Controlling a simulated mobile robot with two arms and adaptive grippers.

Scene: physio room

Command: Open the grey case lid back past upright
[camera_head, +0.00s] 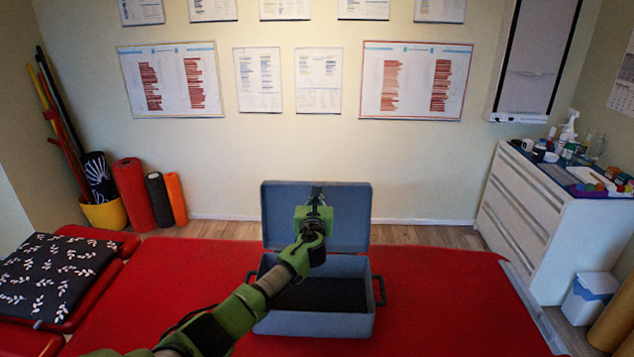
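The grey case (311,324) stands on the red treatment table in front of me, with a dark inside. Its lid (347,214) is raised and stands roughly upright along the case's back edge; I cannot tell its exact angle. My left arm comes in from the lower left and reaches over the case. My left gripper (316,196) is at the middle of the lid's inner face, near its upper edge. Its fingers are small and dark against the lid, and I cannot tell whether they touch it. My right gripper is not in view.
The red table top (440,300) is clear on both sides of the case. A patterned cushion (55,277) lies at the left. A white cabinet (540,215) with bottles and small items stands at the right. Foam rollers (134,195) lean by the back wall.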

